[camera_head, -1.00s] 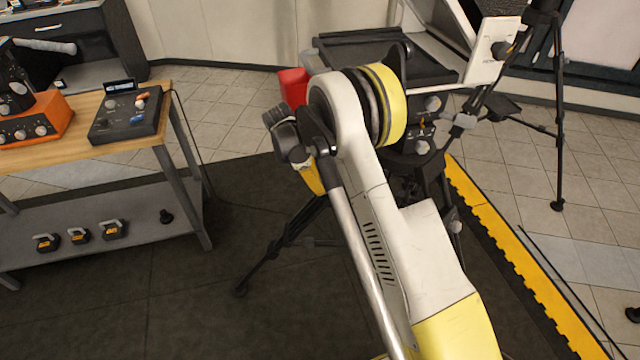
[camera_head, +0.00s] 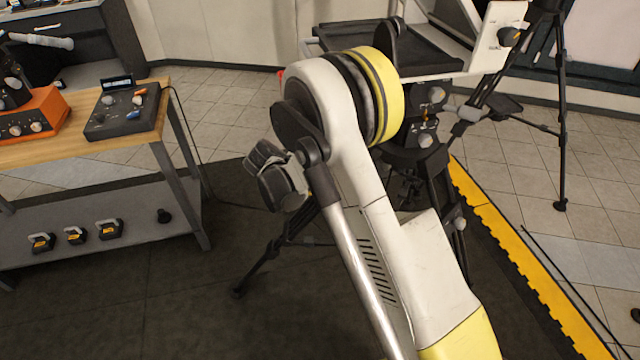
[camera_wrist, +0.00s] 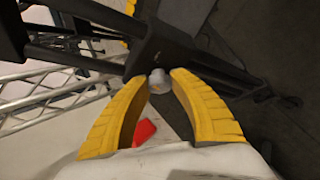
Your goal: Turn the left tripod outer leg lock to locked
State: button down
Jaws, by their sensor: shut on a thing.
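The black tripod (camera_head: 431,190) stands behind my arm on the dark mat, its left leg (camera_head: 265,268) reaching down and left. In the wrist view a black tripod leg (camera_wrist: 190,57) crosses the picture, with a small round grey lock knob (camera_wrist: 158,82) on it. The two yellow curved fingers of my gripper (camera_wrist: 158,77) have their tips at either side of this knob, shut on it. Whether the lock is turned to locked cannot be told. In the head view my arm hides the gripper and the knob.
A workbench (camera_head: 150,138) with a control box (camera_head: 122,112) stands at the left. A second tripod leg (camera_head: 562,130) stands at the right, beyond yellow edging (camera_head: 500,240). A red thing (camera_wrist: 145,131) shows below the fingers. Dark mat (camera_head: 190,300) is clear at front left.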

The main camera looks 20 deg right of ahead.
jog(key=shift+f+m+t+h, duration=0.1)
jog(key=shift+m+t+h, duration=0.7)
jog(key=shift+m, duration=1)
jog(key=c, duration=1.1)
grip_release()
jog(key=v, duration=1.2)
jog(key=shift+w+a, duration=0.15)
jog(key=shift+a, duration=0.05)
